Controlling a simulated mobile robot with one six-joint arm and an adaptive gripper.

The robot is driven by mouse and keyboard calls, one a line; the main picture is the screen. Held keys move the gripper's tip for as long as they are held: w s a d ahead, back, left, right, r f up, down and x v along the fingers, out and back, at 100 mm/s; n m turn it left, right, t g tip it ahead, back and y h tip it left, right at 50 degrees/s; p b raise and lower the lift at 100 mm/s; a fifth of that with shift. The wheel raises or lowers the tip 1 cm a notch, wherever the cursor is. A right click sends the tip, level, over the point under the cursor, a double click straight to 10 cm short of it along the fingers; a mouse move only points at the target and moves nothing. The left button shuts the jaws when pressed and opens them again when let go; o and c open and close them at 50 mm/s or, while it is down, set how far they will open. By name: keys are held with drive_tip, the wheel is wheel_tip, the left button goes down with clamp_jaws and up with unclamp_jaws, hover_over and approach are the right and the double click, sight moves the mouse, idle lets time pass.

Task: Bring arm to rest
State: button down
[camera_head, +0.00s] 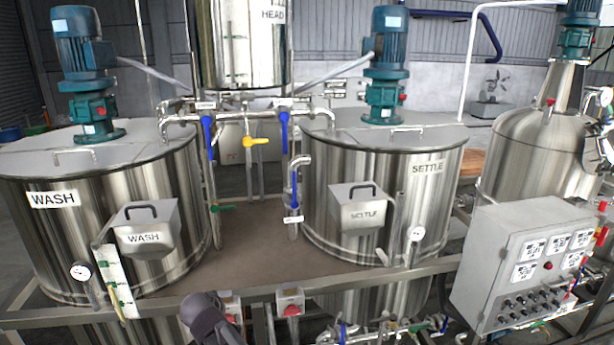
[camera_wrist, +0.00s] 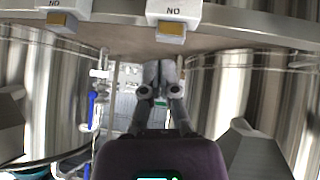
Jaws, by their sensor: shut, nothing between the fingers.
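My gripper (camera_wrist: 157,78) shows in the wrist view with its two grey fingers together and nothing between them. It points into the gap between two shiny steel tank walls and touches nothing that I can see. In the head view a dark grey part of my arm (camera_head: 207,316) shows at the bottom edge, in front of the frame rail; the rest of the arm is out of that view.
The WASH tank (camera_head: 170,190) stands left and the SETTLE tank (camera_head: 320,200) right of centre, each with a protruding box hatch. Pipes with blue-handled valves (camera_head: 208,135) run between them. A grey control box (camera_head: 520,262) stands at right. Two white boxes (camera_wrist: 174,10) sit close in the wrist view.

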drive_tip(key=d+f+m+g+h+b, duration=0.1)
drive_tip(key=d+f+g, duration=0.15)
drive_tip(key=d, duration=1.05)
drive_tip(key=d+f+m+g+h+b, duration=0.1)
drive_tip(key=d+f+g, duration=0.15)
drive_tip(key=d, duration=1.05)
drive_tip(key=s+d+f+g, duration=0.1)
drive_tip(key=s+d, duration=0.2)
drive_tip(key=d, duration=0.3)
drive_tip(key=s+d+f+m+g+y+b, duration=0.1)
drive_tip(key=s+d, duration=0.1)
drive_tip(key=d, duration=0.4)
drive_tip(key=s+d+f+g, duration=0.2)
drive_tip(key=s+d, duration=0.1)
drive_tip(key=d, duration=0.3)
drive_tip(key=shift+s+m, duration=0.3)
drive_tip(key=shift+s, duration=0.05)
drive_tip(key=shift+d, duration=0.1)
drive_tip(key=c, duration=0.7)
unclamp_jaws()
drive_tip(key=shift+o, duration=0.2)
